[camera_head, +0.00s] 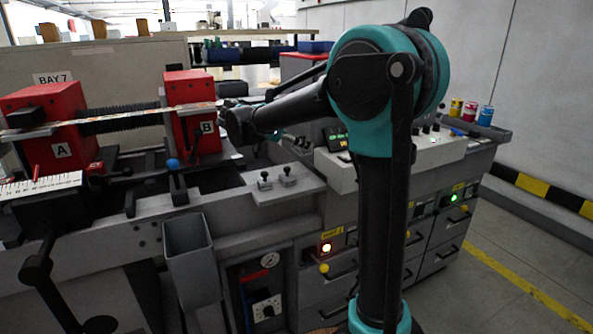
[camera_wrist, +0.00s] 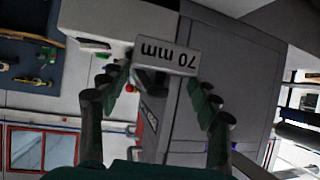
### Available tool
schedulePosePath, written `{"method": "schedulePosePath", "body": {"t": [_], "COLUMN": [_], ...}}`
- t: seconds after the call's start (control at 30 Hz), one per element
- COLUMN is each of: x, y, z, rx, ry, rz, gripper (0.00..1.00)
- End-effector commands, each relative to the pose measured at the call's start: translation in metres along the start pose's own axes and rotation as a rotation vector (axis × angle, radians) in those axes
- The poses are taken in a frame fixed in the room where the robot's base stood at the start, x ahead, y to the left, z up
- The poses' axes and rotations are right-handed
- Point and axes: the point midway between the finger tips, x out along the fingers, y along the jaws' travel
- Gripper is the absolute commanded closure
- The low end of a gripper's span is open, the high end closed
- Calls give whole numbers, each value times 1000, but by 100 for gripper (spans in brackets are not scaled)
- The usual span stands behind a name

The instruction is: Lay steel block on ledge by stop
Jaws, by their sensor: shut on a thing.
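A pale grey steel block (camera_wrist: 168,57) marked "70 mm" sits between the fingertips of my gripper (camera_wrist: 165,76) in the wrist view. The label reads upside down there. The green-black fingers are shut on the block at its two ends. In the head view my arm reaches left over the machine, and its wrist is beside the red block marked B (camera_head: 193,112). The steel block cannot be made out in the head view. I cannot tell which surface is the ledge or which part is the stop.
A red block marked A (camera_head: 55,125) stands at the left of the machine. A grey bench top (camera_head: 250,205) carries two small black knobs. A grey open bin (camera_head: 190,255) hangs in front. A control panel (camera_head: 420,150) and several coloured cans stand at the right.

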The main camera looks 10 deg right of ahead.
Motion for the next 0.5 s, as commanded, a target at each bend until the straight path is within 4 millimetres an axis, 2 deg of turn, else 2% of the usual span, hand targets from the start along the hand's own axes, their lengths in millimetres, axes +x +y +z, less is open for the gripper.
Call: {"method": "schedulePosePath", "body": {"t": [0.1,0.2,0.5], "x": [14,23,36], "y": [0,0,1], "z": [25,42,66], "rx": [0,0,0], "ry": [1,1,1], "rz": [0,0,0], "gripper": [91,91,91]}}
